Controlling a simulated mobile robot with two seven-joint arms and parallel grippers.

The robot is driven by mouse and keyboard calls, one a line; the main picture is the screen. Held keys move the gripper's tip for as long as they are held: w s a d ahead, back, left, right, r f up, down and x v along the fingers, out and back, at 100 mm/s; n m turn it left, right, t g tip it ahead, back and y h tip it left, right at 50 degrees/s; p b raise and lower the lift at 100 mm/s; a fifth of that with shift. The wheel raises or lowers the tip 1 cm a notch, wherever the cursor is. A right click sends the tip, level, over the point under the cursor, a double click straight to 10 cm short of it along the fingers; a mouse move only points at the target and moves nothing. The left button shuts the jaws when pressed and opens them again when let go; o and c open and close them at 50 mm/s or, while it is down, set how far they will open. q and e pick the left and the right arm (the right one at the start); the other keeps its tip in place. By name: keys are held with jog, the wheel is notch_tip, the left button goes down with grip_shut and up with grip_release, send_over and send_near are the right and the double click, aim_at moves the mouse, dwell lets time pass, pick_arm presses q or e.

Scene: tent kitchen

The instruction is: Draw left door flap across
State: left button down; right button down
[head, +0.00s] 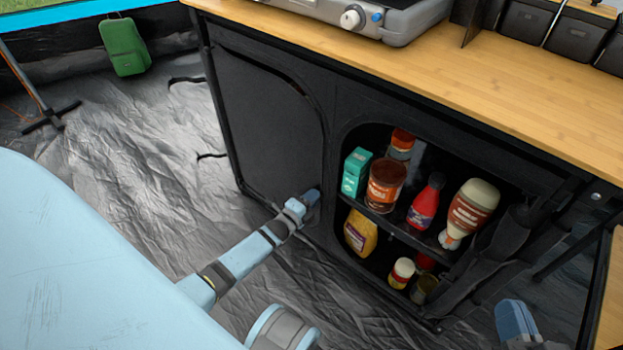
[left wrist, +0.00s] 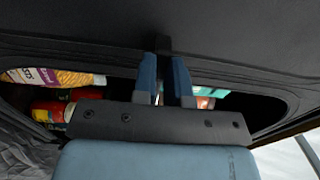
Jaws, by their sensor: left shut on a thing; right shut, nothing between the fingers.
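The left door flap (head: 270,125) is a dark fabric panel lying across the left opening of the black cabinet, with a curved seam around its top and right side. My left gripper (head: 312,200) is at the flap's lower right edge, beside the post between the openings. In the left wrist view, its blue fingers (left wrist: 166,80) are shut on a narrow dark tab (left wrist: 162,45) at the fabric's edge. The fingers hide part of the tab. My right gripper (head: 517,322) is low at the right, shut and empty, apart from the cabinet.
The right opening is uncovered, with jars, bottles and a teal box (head: 356,172) on its shelf (head: 405,226). Dark fabric (head: 520,235) is gathered at its right side. A wooden countertop (head: 480,80) carries a stove (head: 390,22). A green bag (head: 124,47) stands at the back left.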

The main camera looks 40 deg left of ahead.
pick_arm(q)
jog(key=shift+s+d+f, duration=0.1)
jog(key=shift+d, duration=0.4)
pick_arm(e)
jog(key=shift+w+d+r, duration=0.1)
jog(key=shift+d+r, duration=0.15)
jog(key=shift+d, duration=0.05)
pick_arm(q)
jog(key=shift+d, duration=0.1)
jog(key=c, duration=1.2)
grip_release()
jog(key=shift+o, duration=0.2)
pick_arm(e)
jog(key=shift+f, duration=0.1)
